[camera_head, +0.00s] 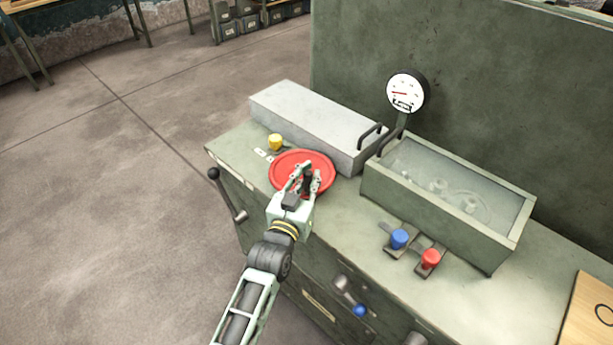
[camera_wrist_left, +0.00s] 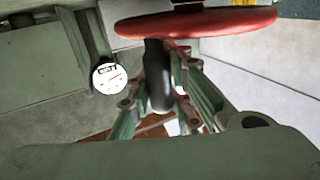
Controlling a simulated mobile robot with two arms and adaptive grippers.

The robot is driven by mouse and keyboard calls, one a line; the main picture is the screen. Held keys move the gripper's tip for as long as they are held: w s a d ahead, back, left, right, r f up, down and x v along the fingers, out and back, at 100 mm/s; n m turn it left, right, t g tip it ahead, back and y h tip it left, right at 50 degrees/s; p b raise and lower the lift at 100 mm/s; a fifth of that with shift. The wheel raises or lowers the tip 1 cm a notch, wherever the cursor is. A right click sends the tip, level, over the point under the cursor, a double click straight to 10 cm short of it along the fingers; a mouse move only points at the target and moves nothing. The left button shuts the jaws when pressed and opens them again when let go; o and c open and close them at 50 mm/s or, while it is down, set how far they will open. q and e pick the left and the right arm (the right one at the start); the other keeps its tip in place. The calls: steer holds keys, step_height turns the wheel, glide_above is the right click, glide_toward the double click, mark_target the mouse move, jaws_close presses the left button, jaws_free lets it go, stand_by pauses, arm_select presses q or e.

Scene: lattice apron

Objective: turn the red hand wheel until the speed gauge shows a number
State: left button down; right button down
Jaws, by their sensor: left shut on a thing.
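The red hand wheel (camera_head: 290,163) lies flat on the green machine top, left of the middle in the head view. It also spans the top of the left wrist view (camera_wrist_left: 215,24). My left gripper (camera_head: 307,180) is shut on the wheel's dark upright handle (camera_wrist_left: 158,75) at the wheel's near right side. The speed gauge (camera_head: 406,92) has a white round face with a red needle pointing left and stands on a post behind. It shows small in the left wrist view (camera_wrist_left: 109,78); its numbers are too small to read. My right gripper is out of view.
A grey metal box (camera_head: 300,120) with a handle stands behind the wheel. A glass-topped case (camera_head: 440,200) stands to its right. A yellow knob (camera_head: 275,141), a blue knob (camera_head: 399,238) and a red knob (camera_head: 430,258) rise from the top. A black-knobbed lever (camera_head: 228,195) sits at the left side.

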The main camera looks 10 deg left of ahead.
arm_select(q)
steer(key=shift+s+d+f, duration=0.15)
steer(key=shift+d+f, duration=0.25)
steer(key=c, duration=2.1)
jaws_free()
steer(key=o, duration=0.5)
steer(key=shift+s+d+r, duration=0.1)
steer(key=shift+s+r, duration=0.05)
steer(key=shift+r, duration=0.15)
steer(key=shift+a, duration=0.2)
steer(key=s, duration=0.4)
steer(key=s+a, duration=0.1)
steer(key=s, duration=0.2)
steer(key=s+a, duration=0.1)
steer(key=s, duration=0.3)
steer(key=shift+s+a, duration=0.1)
steer(key=shift+s, duration=0.2)
